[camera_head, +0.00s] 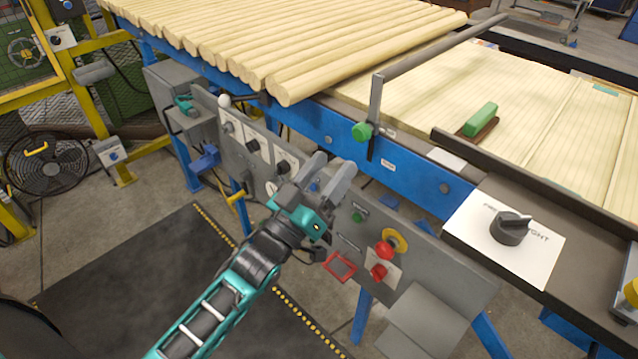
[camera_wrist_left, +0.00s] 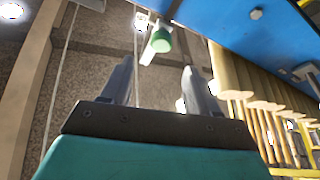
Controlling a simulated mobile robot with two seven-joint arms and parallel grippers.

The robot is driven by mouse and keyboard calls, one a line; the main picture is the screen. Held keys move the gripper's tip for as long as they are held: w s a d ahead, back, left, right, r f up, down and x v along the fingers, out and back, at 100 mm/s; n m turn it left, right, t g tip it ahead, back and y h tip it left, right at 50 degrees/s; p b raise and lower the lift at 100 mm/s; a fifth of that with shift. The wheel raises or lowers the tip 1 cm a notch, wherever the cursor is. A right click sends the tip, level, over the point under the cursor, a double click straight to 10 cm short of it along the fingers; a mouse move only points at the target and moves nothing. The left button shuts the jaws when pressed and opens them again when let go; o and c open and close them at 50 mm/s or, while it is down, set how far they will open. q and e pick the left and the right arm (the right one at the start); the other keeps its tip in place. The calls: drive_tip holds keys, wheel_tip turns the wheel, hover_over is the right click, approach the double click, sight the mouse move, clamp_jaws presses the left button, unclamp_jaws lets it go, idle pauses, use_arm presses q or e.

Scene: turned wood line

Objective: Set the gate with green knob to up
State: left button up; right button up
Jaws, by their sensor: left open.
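The gate is a dark grey bar (camera_head: 440,48) that runs across the line just beside the round poles, with an upright arm at its near end. Its green knob (camera_head: 362,131) sits low on that arm, at the blue side rail. The green knob (camera_wrist_left: 161,40) also shows in the left wrist view, beyond the fingertips and roughly between them. My left gripper (camera_head: 330,170) is open and empty, below and a little left of the knob in the head view, apart from it. Its two fingers (camera_wrist_left: 157,75) stand spread in the wrist view. My right gripper is not in view.
A grey control panel (camera_head: 440,265) with a red button (camera_head: 385,250) lies below my left gripper. A green handle block (camera_head: 481,120) rests near pale boards (camera_head: 560,130). A black rotary switch (camera_head: 510,228) is at right. Round poles (camera_head: 330,75) fill the upper left.

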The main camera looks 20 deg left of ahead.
use_arm(q)
drive_tip(key=shift+v, duration=1.5)
drive_tip(key=s+f+m+g+y, duration=0.1)
drive_tip(key=s+f+g, duration=0.4)
drive_tip(key=f, duration=0.5)
drive_tip(key=s+d+f+m+g+y, duration=0.1)
drive_tip(key=s+f+g, duration=0.4)
drive_tip(key=f, duration=0.6)
drive_tip(key=s+m+y, duration=0.1)
drive_tip(key=s, duration=0.1)
drive_tip(key=shift+s+g, duration=0.35)
drive_tip(key=shift+g, duration=0.05)
drive_tip(key=shift+d+f, duration=0.1)
drive_tip(key=shift+f, duration=0.05)
